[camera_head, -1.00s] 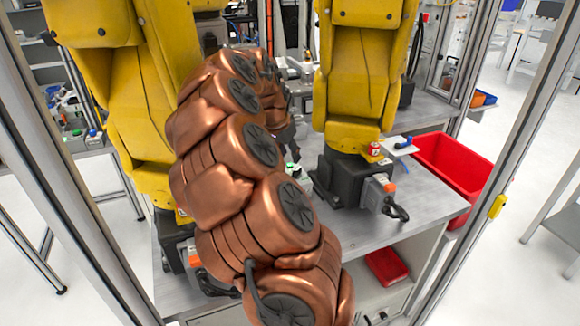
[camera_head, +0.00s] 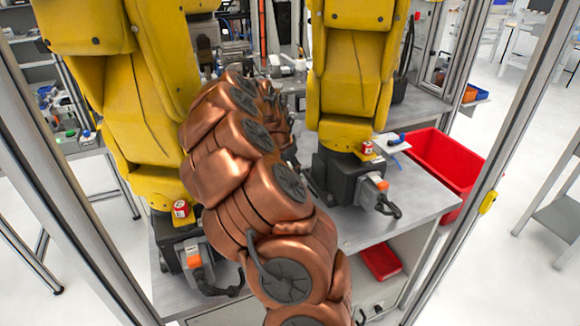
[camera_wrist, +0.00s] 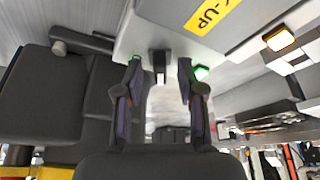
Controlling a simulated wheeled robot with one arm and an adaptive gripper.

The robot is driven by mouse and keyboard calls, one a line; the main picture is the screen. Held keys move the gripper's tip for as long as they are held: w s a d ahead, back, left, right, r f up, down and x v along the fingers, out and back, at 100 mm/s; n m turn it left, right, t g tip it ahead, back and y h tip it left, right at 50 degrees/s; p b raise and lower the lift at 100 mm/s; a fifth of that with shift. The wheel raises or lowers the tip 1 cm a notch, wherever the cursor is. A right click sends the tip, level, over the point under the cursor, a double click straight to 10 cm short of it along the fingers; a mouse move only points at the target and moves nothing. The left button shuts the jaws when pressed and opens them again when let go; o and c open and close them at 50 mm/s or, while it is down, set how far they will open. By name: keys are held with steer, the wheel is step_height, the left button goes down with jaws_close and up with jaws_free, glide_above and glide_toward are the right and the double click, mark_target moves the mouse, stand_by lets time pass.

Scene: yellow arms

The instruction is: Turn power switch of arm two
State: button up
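In the wrist view my gripper (camera_wrist: 159,82) is open, one finger on each side of a small dark switch-like knob (camera_wrist: 158,64) on a white panel (camera_wrist: 140,38). The knob appears to be between the fingertips; I cannot tell whether either finger touches it. A green light glows near each fingertip. In the head view two yellow arms stand on the bench, a left one (camera_head: 150,110) and a right one (camera_head: 350,75). I see no marking for arm two. My copper arm reaches between them and hides most of my gripper and the panel there.
A dark grey block (camera_wrist: 50,95) fills the left of the wrist view. A red bin (camera_head: 445,165) is right of the metal bench (camera_head: 345,235). Frame posts flank my arm.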

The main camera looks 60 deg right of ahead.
jaws_close()
